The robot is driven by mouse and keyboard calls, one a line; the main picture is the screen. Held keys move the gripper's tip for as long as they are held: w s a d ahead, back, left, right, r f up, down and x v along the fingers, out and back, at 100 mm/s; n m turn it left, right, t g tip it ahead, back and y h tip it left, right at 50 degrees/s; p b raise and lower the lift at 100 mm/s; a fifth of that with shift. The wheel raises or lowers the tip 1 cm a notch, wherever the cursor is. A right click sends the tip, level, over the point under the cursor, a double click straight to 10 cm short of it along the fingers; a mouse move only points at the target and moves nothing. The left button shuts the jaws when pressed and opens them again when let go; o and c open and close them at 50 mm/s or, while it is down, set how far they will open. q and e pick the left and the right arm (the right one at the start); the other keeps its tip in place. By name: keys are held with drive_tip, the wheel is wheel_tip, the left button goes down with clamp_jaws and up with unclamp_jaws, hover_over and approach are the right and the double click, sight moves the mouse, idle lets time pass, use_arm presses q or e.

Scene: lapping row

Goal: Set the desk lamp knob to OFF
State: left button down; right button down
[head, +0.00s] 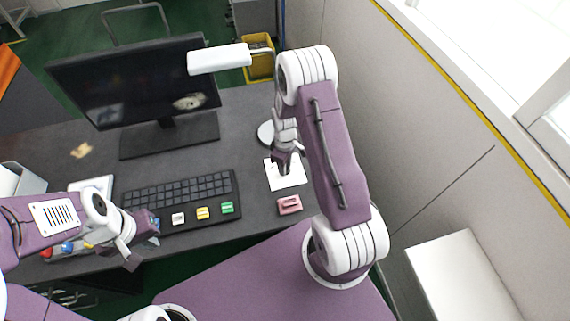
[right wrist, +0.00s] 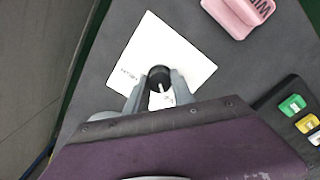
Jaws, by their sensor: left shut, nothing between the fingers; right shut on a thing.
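A black knob (right wrist: 159,76) with a pale pointer line stands on a square white plate (right wrist: 188,48). My right gripper (right wrist: 158,88) is shut on the knob, one finger on each side. In the right wrist view the line points toward the bottom edge. Small print on the plate is too small to read. In the head view the plate (head: 290,182) lies under my right gripper (head: 285,163), which hides the knob. The desk lamp's white head (head: 219,59) is at upper centre. My left gripper (head: 130,254) is shut and empty near the desk's front edge.
A pink block (head: 289,204) with lettering lies just in front of the plate. A keyboard (head: 180,190) and a black strip with white, yellow and green buttons (head: 202,213) are to the left. A monitor (head: 140,82) stands behind. A wall is on the right.

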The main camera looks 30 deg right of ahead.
drive_tip(key=shift+n, duration=0.9)
drive_tip(key=c, duration=1.1)
unclamp_jaws()
wheel_tip(320, 180, up, 9)
drive_tip(key=shift+r, duration=0.1)
